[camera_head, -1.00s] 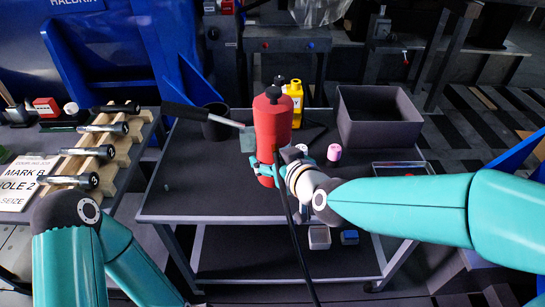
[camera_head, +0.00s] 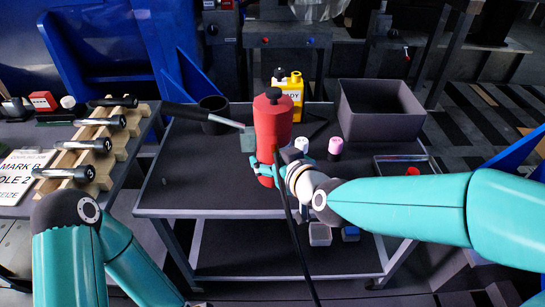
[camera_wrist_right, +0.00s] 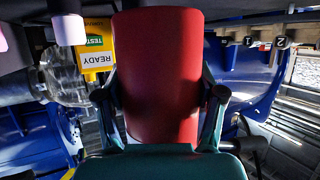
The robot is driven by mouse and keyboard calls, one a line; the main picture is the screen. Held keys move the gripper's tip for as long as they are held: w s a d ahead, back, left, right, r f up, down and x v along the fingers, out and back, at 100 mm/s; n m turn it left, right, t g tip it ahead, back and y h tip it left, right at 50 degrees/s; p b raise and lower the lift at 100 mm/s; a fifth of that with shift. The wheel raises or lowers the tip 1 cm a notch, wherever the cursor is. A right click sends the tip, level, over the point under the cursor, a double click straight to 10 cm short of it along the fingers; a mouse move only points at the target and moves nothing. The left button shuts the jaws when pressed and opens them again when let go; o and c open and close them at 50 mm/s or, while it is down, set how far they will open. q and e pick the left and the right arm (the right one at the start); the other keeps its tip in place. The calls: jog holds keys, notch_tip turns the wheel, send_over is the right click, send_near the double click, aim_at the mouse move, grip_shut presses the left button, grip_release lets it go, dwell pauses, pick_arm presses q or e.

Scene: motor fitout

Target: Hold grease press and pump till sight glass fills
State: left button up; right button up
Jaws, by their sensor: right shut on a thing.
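The grease press (camera_head: 273,125) is a red cylinder with a black cap, standing upright over the dark cart top. Its grey lever (camera_head: 195,114) reaches out to the left. My right gripper (camera_head: 267,168) is shut around the lower part of the press. In the right wrist view the red body (camera_wrist_right: 155,50) sits between the two fingers (camera_wrist_right: 160,105). A black hose (camera_head: 293,235) runs down from near the gripper and out of the bottom of the picture. Whether the press base touches the cart is unclear. My left gripper is out of view, and I cannot make out a sight glass.
A wooden rack (camera_head: 104,180) with several metal tools stands at left.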

jog(key=shift+w+f+b, duration=0.1)
jog(key=shift+f+b, duration=1.8)
jog(key=o, duration=1.6)
jog(key=shift+f, duration=0.2)
jog(key=shift+c, duration=0.2)
jog(key=c, duration=1.6)
jog(key=shift+o, duration=0.2)
